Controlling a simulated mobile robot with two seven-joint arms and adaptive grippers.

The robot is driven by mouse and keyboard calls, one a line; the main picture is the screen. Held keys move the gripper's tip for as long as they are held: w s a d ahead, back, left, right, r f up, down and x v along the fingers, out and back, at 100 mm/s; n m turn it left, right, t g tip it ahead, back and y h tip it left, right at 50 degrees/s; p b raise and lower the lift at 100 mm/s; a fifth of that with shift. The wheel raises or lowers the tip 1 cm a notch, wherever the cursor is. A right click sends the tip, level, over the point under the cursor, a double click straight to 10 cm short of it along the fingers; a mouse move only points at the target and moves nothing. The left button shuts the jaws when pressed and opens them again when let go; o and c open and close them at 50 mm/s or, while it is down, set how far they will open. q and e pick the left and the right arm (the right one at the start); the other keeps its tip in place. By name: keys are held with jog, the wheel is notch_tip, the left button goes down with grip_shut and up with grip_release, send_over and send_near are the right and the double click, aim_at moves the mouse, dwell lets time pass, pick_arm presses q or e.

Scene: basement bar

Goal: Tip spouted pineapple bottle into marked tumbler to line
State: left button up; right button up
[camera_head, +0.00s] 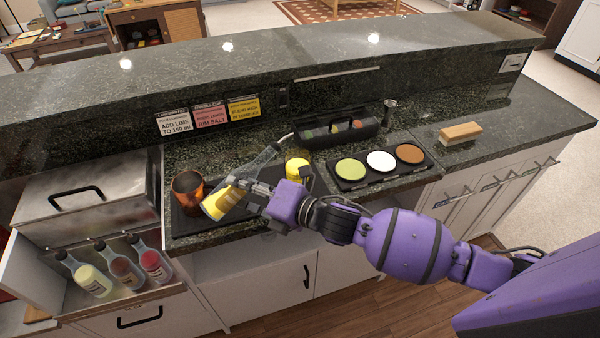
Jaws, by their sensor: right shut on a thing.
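My right gripper (252,190) is shut on a clear spouted bottle (264,157) with yellow contents, the pineapple bottle by its look. The bottle leans, its yellow lower end down to the left and its neck and thin spout up to the right. A yellow object (297,168) shows just behind and right of the gripper, partly hidden; I cannot tell whether it is the marked tumbler. A copper-coloured cup (188,190) stands on the dark mat (190,238), left of the bottle's lower end. No fill line is readable. My left gripper is not in view.
A rimming tray (417,172) with green, white and brown rounds lies to the right, with a black caddy (335,146) behind and a brush (461,133) farther right. Several bottles (95,280) stand in the well at left. Three signs (210,116) stand at the back.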

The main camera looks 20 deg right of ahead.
aim_at(246, 172)
jog(key=shift+w+d+r+n+p, duration=0.2)
jog(key=shift+r+n, duration=0.1)
jog(key=shift+r, duration=0.2)
jog(key=shift+w+d+r+n+p, duration=0.1)
jog(key=shift+r+n+p, duration=0.15)
jog(key=shift+r, duration=0.2)
jog(key=shift+d+r+n+h, duration=0.15)
jog(key=shift+d+n+h, duration=0.1)
jog(key=shift+n+h, duration=0.2)
jog(key=shift+d+n, duration=0.1)
jog(key=shift+n, duration=0.3)
notch_tip(246, 172, up, 2)
jog(key=n+h, duration=0.2)
jog(key=n, duration=0.1)
jog(key=shift+r, duration=0.25)
notch_tip(246, 172, up, 2)
jog(key=n+h, duration=0.3)
jog(key=shift+r+n+t, duration=0.15)
jog(key=shift+n+t, duration=0.15)
jog(key=shift+n, duration=0.1)
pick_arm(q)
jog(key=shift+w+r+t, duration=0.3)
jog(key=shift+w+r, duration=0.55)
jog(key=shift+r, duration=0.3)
